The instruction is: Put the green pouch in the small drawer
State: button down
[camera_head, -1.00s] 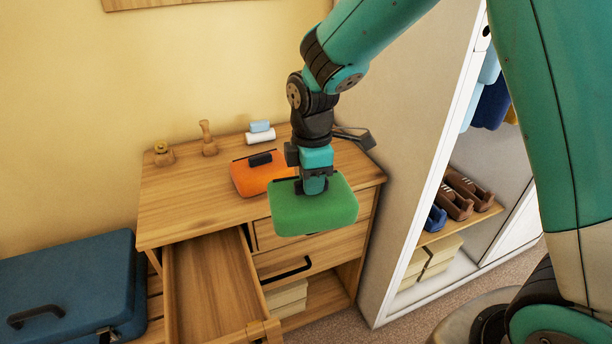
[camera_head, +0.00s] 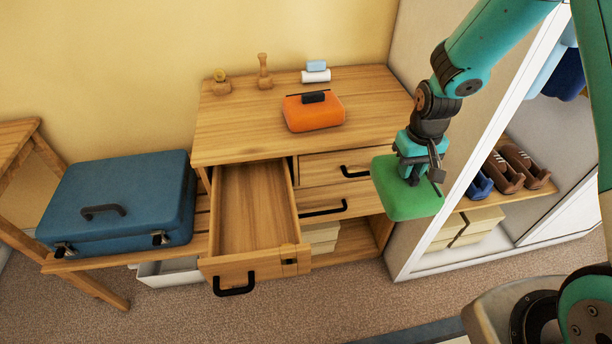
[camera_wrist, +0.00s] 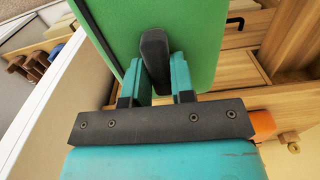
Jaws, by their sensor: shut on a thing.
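The green pouch (camera_head: 405,198) hangs in the air to the right of the dresser, in front of the wardrobe's side. My gripper (camera_head: 414,178) is shut on the pouch's dark tab from above. In the wrist view the green pouch (camera_wrist: 190,30) fills the upper middle, and the fingers of my gripper (camera_wrist: 156,75) close on its dark tab. The small drawer (camera_head: 247,210) is pulled out at the left of the dresser (camera_head: 235,130). Its inside looks empty, and its black handle (camera_head: 234,284) faces front.
An orange pouch (camera_head: 313,113), wooden figures (camera_head: 265,72) and a blue and white item (camera_head: 316,72) stand on the dresser top. The right-hand drawers (camera_head: 325,170) are shut. A blue suitcase (camera_head: 120,205) lies on a bench at left. An open wardrobe (camera_head: 440,240) stands at right.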

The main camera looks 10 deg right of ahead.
aim_at(256, 232)
jog(key=z, duration=2.75)
jog(key=k, duration=1.55)
jog(key=u, duration=2.2)
jog(key=i, duration=0.5)
jog(key=u, duration=0.05)
